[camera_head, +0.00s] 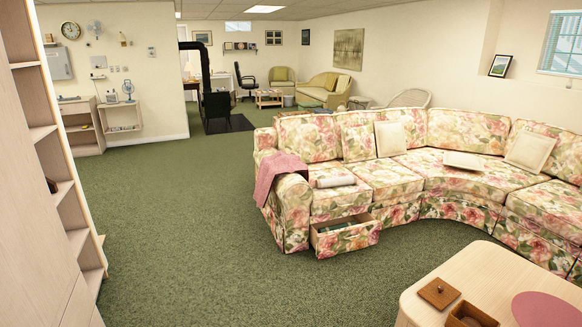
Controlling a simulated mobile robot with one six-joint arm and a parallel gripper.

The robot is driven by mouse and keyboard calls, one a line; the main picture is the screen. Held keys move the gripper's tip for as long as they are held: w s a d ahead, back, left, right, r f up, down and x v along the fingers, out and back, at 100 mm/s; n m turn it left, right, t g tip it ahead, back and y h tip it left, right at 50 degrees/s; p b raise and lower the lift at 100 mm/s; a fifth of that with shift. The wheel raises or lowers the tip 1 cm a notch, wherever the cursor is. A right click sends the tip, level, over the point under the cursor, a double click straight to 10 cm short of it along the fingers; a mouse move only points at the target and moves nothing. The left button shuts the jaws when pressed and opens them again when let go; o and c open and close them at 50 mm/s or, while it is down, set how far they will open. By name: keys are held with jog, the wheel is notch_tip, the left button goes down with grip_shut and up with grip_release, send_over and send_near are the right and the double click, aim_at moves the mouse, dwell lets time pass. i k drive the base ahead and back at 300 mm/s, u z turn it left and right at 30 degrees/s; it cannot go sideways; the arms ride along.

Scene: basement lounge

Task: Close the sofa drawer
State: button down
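The floral sectional sofa (385,185) stands at the right of the head view. Its drawer (346,241) sits low under the left end seat and is pulled out over the carpet. The drawer front has the same floral cover, and the open top shows a light wooden rim with something bluish-grey inside, too small to make out. My gripper and arm are not in view, so nothing shows touching the drawer.
A wooden coffee table (470,275) with a small wooden box (470,315) stands at the lower right. A tall shelf unit (45,150) lines the left edge. Green carpet (190,225) between them is clear. A pink blanket (278,176) hangs over the sofa's left arm.

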aim_at(366, 233)
jog(key=u, duration=0.35)
jog(key=i, duration=0.8)
jog(key=u, duration=0.35)
jog(key=i, duration=2.5)
jog(key=z, duration=0.05)
